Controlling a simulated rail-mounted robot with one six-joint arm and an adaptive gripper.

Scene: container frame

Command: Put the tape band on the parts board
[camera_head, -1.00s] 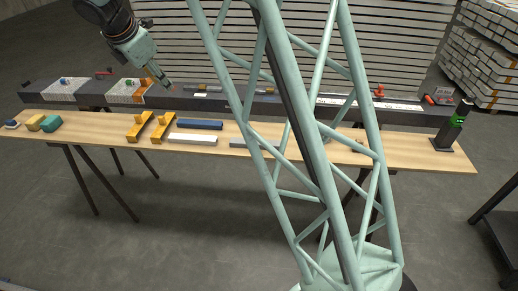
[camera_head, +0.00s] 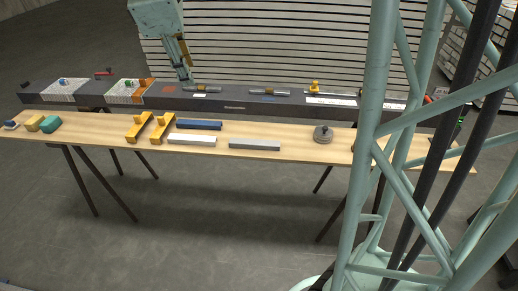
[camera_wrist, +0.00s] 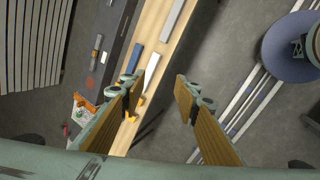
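My gripper (camera_head: 186,76) hangs with its fingers down over the back edge area of the dark long board (camera_head: 235,106). In the wrist view my gripper (camera_wrist: 158,88) has its two fingers wide apart, with nothing between them. A grey round piece with a knob (camera_head: 323,135) lies on the wooden bench, well to the right of my gripper; I cannot tell if it is the tape band. The dark board carries small grey cylinders with yellow middles (camera_head: 269,92) and a yellow piece (camera_head: 315,87). I cannot tell for certain which surface is the parts board.
The wooden bench (camera_head: 90,131) holds yellow brackets (camera_head: 163,130), a blue bar (camera_head: 199,125), a white bar (camera_head: 191,139) and a grey bar (camera_head: 254,145). A yellow block (camera_head: 34,123) and a teal block (camera_head: 51,124) sit at its left end.

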